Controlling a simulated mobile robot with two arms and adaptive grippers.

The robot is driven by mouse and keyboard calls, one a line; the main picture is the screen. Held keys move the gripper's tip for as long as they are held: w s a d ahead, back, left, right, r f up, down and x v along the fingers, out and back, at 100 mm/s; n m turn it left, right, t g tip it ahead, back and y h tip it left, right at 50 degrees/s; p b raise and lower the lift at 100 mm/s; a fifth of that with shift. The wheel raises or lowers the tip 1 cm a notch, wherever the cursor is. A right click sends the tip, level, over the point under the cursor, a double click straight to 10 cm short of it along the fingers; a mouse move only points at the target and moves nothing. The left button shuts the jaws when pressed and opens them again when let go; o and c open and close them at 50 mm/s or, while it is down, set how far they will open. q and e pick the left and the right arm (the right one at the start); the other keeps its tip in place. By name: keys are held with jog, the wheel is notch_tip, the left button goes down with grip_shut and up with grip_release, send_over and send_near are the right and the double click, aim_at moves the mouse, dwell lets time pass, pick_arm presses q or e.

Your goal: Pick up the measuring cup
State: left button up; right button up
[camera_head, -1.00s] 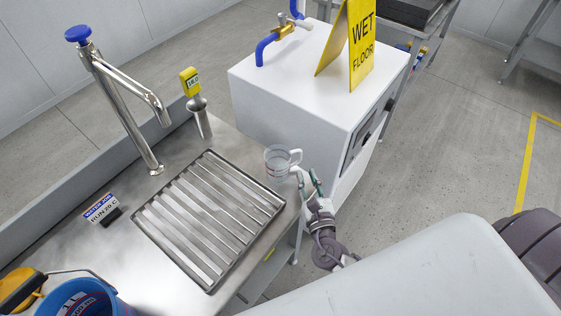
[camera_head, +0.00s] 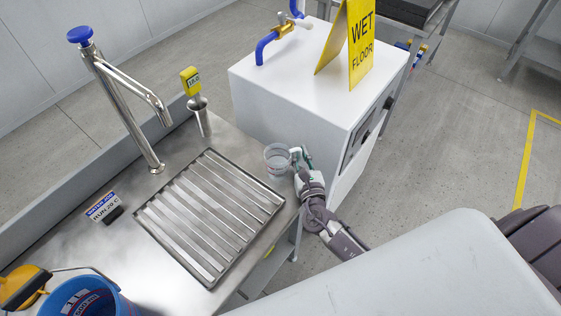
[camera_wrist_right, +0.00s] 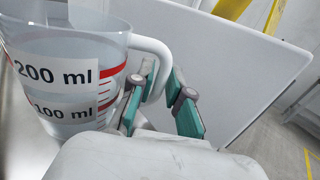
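The measuring cup (camera_head: 278,160) is clear, with red marks and a white handle, and stands upright at the right edge of the steel counter beside the drain grate. In the right wrist view the cup (camera_wrist_right: 62,75) fills the left side, with labels 200 ml and 100 ml. My right gripper (camera_head: 300,157) is at the cup's handle. In the wrist view its green-padded fingers (camera_wrist_right: 160,105) are apart, with the white handle between them. I cannot tell whether they touch it. My left gripper is not in view.
A slatted drain grate (camera_head: 172,248) lies left of the cup. A steel tap (camera_head: 125,105) and a yellow-topped thermometer in a metal holder (camera_head: 200,118) stand behind. A white cabinet (camera_head: 300,85) with a wet floor sign (camera_head: 361,45) is close behind the cup. A blue bucket (camera_head: 85,300) is front left.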

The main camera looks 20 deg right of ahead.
grip_shut()
jog(key=shift+r, duration=0.1)
